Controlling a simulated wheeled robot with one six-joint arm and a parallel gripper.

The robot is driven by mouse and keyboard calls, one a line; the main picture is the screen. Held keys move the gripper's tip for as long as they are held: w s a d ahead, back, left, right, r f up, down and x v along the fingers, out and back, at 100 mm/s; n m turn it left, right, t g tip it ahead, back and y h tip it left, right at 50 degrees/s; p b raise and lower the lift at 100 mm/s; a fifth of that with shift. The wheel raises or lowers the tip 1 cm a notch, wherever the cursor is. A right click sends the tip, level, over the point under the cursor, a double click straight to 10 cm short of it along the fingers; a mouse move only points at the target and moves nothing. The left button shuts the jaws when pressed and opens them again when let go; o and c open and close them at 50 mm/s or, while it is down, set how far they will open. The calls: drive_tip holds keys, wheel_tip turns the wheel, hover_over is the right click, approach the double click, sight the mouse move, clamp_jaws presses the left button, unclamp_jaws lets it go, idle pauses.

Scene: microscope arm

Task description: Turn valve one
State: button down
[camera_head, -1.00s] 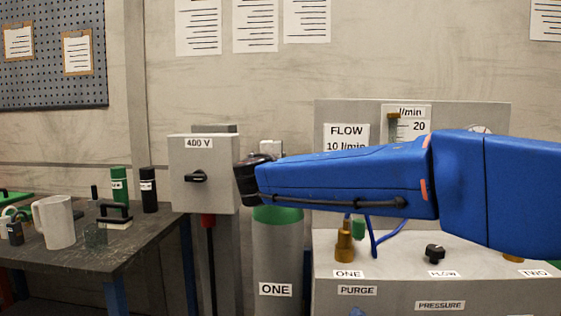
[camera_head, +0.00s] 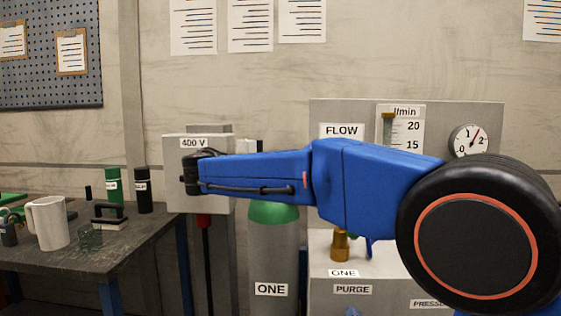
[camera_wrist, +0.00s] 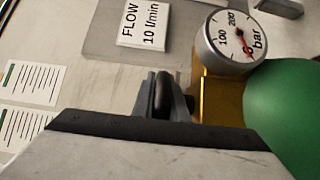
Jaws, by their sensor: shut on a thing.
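Cylinder ONE is a grey gas bottle (camera_head: 273,250) with a green shoulder (camera_head: 272,212), standing left of the panel in the head view. In the wrist view its green shoulder (camera_wrist: 294,104) is at the right, beside a brass valve body (camera_wrist: 219,98) with a round bar gauge (camera_wrist: 234,38). A black handwheel (camera_wrist: 161,98) sits on the valve's left side. My gripper (camera_wrist: 165,88) is shut on this handwheel, a finger on each side. In the head view my blue arm hides the valve, and my gripper cannot be made out.
A grey control panel (camera_head: 322,111) stands right of the bottle, with a brass fitting (camera_head: 340,245) labelled ONE. A 400 V switch box (camera_head: 165,150) is behind my wrist. A workbench (camera_head: 105,262) with a white jug (camera_head: 48,223) and bottles is at the left.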

drive_tip(key=m+g+h, duration=0.1)
drive_tip(key=g, duration=0.1)
drive_tip(key=m+g+h, duration=0.2)
drive_tip(key=s+d+m+g+h, duration=0.1)
drive_tip(key=g, duration=0.1)
drive_tip(key=shift+s+m, duration=0.1)
drive_tip(key=shift+m, duration=0.3)
drive_tip(key=shift+s+g+h, duration=0.1)
drive_tip(key=shift+g+h, duration=0.2)
drive_tip(key=shift+g, duration=0.1)
drive_tip(key=c, duration=2)
unclamp_jaws()
drive_tip(key=shift+c, duration=0.2)
drive_tip(key=shift+a, duration=0.1)
